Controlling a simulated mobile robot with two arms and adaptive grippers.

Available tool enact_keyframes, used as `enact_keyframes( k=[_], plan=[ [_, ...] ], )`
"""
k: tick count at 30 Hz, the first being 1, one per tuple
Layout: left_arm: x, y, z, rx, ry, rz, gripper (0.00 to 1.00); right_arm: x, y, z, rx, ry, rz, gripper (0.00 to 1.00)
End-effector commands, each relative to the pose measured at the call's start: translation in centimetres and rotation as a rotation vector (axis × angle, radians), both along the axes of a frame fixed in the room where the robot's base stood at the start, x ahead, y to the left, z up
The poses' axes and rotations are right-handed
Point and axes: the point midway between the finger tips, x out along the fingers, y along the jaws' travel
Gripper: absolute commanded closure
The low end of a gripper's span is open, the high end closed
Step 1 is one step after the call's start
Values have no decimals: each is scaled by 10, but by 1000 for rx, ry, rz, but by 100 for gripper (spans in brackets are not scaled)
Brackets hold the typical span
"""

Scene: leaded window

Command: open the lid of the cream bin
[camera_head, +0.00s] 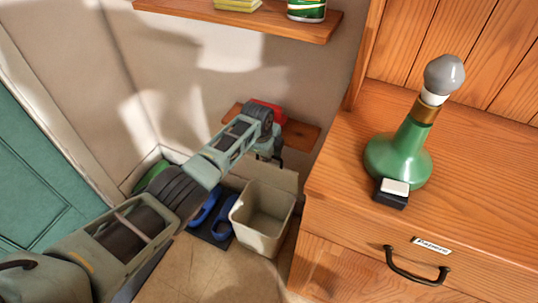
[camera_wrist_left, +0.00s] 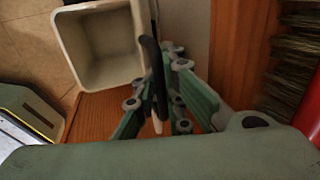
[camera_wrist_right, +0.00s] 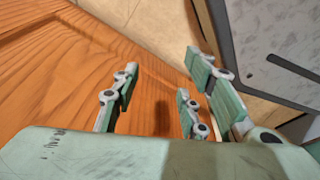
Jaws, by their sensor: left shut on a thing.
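The cream bin (camera_head: 262,222) stands on the floor beside the wooden cabinet. Its top is open and its empty inside shows, also in the left wrist view (camera_wrist_left: 100,48). The lid (camera_head: 282,178) is raised at the back of the bin, seen nearly edge-on in the left wrist view (camera_wrist_left: 141,25). My left gripper (camera_head: 268,152) is at the lid's upper edge, shut on its dark handle (camera_wrist_left: 154,75). My arm and the lid partly hide the fingertips in the head view. My right gripper (camera_wrist_right: 158,97) is open and empty above a wooden surface.
Blue slippers (camera_head: 222,218) lie on a dark mat left of the bin. A low wooden shelf (camera_head: 302,132) with a red object (camera_head: 268,108) is behind my left gripper. The cabinet (camera_head: 340,255) on the right carries a green lamp (camera_head: 398,155). Floor in front of the bin is clear.

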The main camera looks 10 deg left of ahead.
Motion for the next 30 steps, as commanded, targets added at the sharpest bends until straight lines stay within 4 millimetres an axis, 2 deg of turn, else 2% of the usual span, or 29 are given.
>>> enact_keyframes(
  k=[5, 6, 12, 23, 30],
  plan=[
    [5, -1, 5, -5, -15, 3, 100, 0, 0, 0, 0, 0, 0, 60],
    [5, -1, 5, -5, -16, 3, 89, 0, 0, 0, 0, 0, 0, 60],
    [5, -1, 5, -4, -14, 1, 72, 0, 0, 0, -1, 0, 0, 60],
    [4, -1, 5, -4, -15, 0, 72, 2, 1, 1, 2, -3, 0, 60],
    [2, 0, 19, -6, -18, -1, 72, 1, 1, 1, 1, -1, 0, 60]
  ],
)
